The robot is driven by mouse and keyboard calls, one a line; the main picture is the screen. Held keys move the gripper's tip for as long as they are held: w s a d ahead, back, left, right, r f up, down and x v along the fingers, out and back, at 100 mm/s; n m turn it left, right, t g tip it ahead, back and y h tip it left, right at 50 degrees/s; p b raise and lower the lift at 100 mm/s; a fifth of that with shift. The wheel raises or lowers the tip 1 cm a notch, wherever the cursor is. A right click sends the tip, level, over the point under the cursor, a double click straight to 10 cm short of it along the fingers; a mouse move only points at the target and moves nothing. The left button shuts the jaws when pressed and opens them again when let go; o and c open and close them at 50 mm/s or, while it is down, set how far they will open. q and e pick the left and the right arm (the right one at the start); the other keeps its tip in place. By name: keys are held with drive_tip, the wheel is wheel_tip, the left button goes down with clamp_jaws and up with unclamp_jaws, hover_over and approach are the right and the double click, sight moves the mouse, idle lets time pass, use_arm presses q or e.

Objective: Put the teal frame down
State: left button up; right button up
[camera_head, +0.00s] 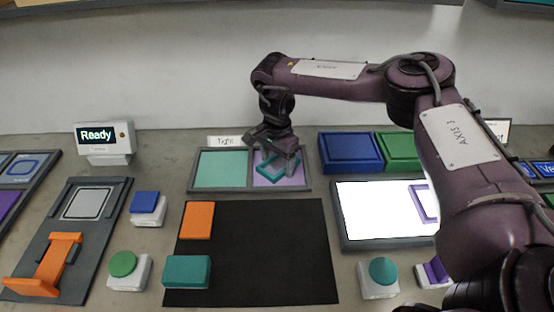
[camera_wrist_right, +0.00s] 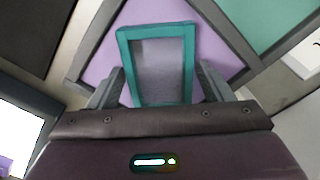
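The teal frame (camera_head: 265,174) is a hollow rectangle over the purple right half (camera_head: 298,182) of the two-colour board, turned at an angle to it. My right gripper (camera_head: 275,163) points down with its fingers on either side of the frame. In the right wrist view, the teal frame (camera_wrist_right: 188,70) sits between the fingertips, which look to be against its outer sides. The purple panel (camera_wrist_right: 218,62) shows around it. Whether the frame touches the panel is hard to tell. My left gripper is not in view.
The board's left half (camera_head: 222,169) is teal and empty. In front lies a black mat (camera_head: 270,250) with an orange block (camera_head: 197,220) and a teal block (camera_head: 187,271). Blue (camera_head: 350,152) and green (camera_head: 397,150) trays stand behind right, near a lit white panel (camera_head: 375,210).

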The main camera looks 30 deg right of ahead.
sight(277, 164)
drive_tip(key=shift+o, duration=1)
wheel_tip(277, 164, up, 12)
drive_tip(key=shift+r, duration=0.15)
